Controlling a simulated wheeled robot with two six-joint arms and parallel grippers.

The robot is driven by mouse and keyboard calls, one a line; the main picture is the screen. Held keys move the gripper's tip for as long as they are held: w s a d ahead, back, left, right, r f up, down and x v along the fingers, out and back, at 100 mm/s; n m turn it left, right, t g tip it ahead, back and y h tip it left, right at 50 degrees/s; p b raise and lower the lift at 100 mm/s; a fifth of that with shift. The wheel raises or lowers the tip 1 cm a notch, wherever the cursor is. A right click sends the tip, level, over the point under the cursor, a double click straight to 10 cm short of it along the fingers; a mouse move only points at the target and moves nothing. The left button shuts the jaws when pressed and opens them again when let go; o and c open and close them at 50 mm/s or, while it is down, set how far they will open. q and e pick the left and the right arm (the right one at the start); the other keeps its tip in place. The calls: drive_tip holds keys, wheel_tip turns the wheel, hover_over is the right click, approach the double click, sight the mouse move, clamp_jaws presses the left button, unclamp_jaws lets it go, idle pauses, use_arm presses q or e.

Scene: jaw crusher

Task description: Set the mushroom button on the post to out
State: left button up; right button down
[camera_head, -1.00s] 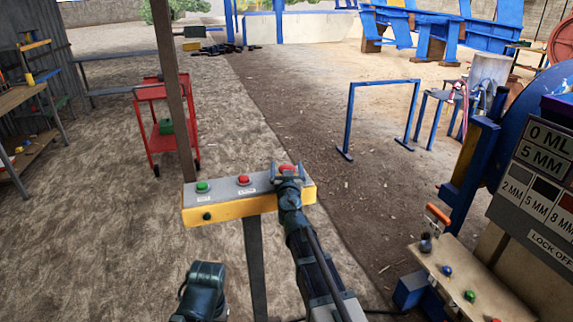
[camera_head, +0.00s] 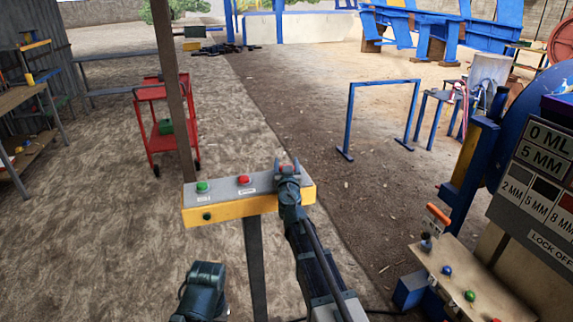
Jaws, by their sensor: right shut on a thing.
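The post (camera_head: 255,265) carries a yellow and grey control box (camera_head: 225,208). On its top are a green button (camera_head: 202,187), a red button (camera_head: 243,180) and, at the right end, the red mushroom button (camera_head: 284,169), mostly hidden by my right gripper. My right gripper (camera_head: 287,168) is over the right end of the box, shut on the mushroom button. Whether the button is in or out cannot be seen. Part of my left arm (camera_head: 202,285) shows low in the picture; its fingertips cannot be made out.
A red trolley (camera_head: 165,125) stands left, behind a brown pole (camera_head: 172,80). A blue frame rail (camera_head: 383,84) stands on open ground ahead. At right are a panel with coloured buttons (camera_head: 460,285) and a sign board (camera_head: 540,185). The ground around the post is clear.

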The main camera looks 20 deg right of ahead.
drive_tip(key=shift+r+p, duration=0.8)
drive_tip(key=shift+w+f, duration=0.1)
drive_tip(key=shift+f, duration=0.05)
drive_tip(key=shift+c, duration=0.4)
unclamp_jaws()
drive_tip(key=v, duration=1.4)
